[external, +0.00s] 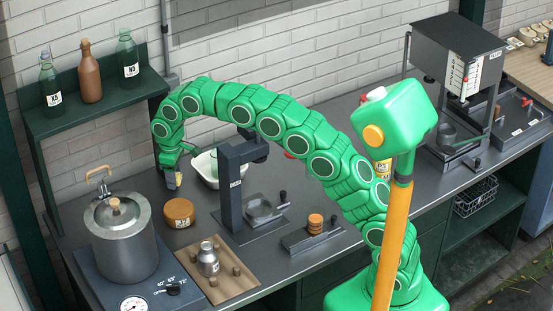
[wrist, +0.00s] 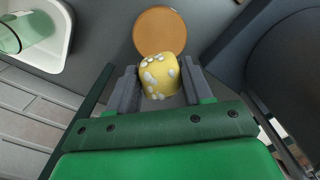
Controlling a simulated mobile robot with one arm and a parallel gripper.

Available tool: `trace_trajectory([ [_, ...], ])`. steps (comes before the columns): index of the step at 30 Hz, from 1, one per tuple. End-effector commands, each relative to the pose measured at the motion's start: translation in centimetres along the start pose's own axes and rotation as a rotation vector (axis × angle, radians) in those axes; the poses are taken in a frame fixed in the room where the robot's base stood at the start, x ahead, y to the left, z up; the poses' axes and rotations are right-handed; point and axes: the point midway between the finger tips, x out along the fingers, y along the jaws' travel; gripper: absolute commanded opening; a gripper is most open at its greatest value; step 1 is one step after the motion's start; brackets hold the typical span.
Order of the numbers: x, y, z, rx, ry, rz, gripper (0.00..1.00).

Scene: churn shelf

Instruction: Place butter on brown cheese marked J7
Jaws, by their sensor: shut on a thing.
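The butter (wrist: 160,75) is a yellow lump with pale white patches, held between the two grey fingers of my gripper (wrist: 157,88). In the external view my gripper (external: 172,180) hangs fingers-down over the counter, behind and slightly left of the brown cheese. The brown cheese (external: 179,212) is a round, flat-topped block with a small label on its side that is too small to read surely. In the wrist view its bare round top (wrist: 159,29) shows just beyond the butter, partly covered by it. The butter appears apart from the cheese.
A large steel pot (external: 118,240) stands left of the cheese. A dark press stand (external: 232,190) stands to its right. A white basin (external: 206,168) is behind, close to my gripper.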

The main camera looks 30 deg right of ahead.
Motion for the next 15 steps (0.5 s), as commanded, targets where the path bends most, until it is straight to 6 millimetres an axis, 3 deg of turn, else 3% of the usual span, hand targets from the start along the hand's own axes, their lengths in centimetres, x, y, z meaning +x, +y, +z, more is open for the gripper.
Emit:
trace_trajectory([
  [9, 4.7, -0.1, 0.1, -0.001, -0.003, -0.002, 0.20],
  [15, 6.2, 0.0, 0.0, -0.001, -0.001, 0.000, 0.20],
])
